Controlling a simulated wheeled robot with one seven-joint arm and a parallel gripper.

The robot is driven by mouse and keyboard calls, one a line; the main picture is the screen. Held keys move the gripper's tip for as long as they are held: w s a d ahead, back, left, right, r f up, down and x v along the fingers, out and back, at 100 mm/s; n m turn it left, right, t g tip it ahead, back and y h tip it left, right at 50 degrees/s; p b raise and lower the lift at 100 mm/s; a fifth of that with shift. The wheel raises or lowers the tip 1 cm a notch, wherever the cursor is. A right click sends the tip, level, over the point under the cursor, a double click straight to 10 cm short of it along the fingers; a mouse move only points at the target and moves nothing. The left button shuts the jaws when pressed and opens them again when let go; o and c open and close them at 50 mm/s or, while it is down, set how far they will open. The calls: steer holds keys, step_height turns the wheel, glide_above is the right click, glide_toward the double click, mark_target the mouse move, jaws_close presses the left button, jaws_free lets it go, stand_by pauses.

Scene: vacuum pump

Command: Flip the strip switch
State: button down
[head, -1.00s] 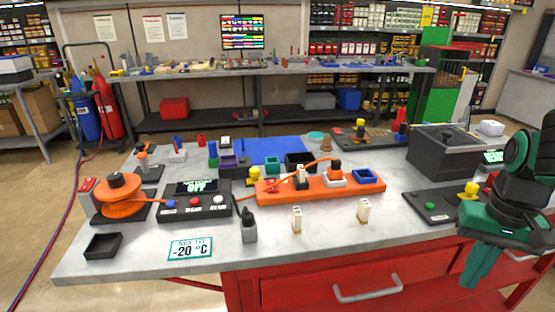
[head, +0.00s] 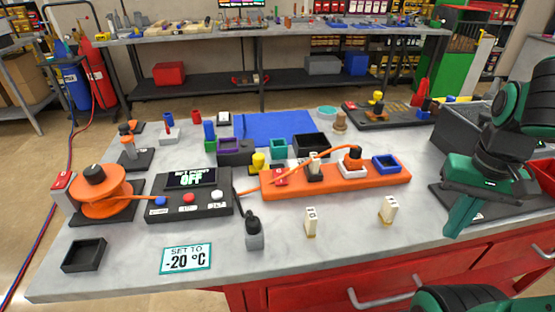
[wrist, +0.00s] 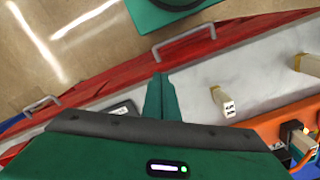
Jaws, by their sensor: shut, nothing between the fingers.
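The orange power strip (head: 345,183) lies across the middle of the table. A red switch (head: 280,177) sits at its left end; I cannot tell its position. A white-and-black plug (head: 314,168) and another plug (head: 352,159) stand in the strip, with an orange cord running to the left. My gripper (head: 456,225) is shut and empty, pointing down over the table's right front side, well right of the strip. In the wrist view my gripper (wrist: 160,98) is in front of the table edge, and part of the orange strip (wrist: 270,125) shows at the right; its switch is not visible there.
Two pale upright plugs (head: 311,222) (head: 388,209) and a grey-black piece (head: 254,232) stand in front of the strip. A black control box (head: 189,206) reading OFF is to its left. A dark machine (head: 465,140) is behind my arm. The front left tabletop holds a sign (head: 186,259).

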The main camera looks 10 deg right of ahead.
steer(key=w+a+r+n, duration=0.45)
steer(key=w+n, duration=0.25)
steer(key=w, duration=0.2)
step_height(320, 180, up, 10)
steer(key=n+t, duration=0.2)
steer(key=n, duration=1.5)
glide_above(278, 171)
steer(key=s, duration=0.2)
steer(key=shift+s+d+r, duration=0.1)
steer(key=f, duration=0.4)
steer(key=w+f, duration=0.1)
steer(key=f, duration=0.9)
steer(key=shift+w, duration=0.35)
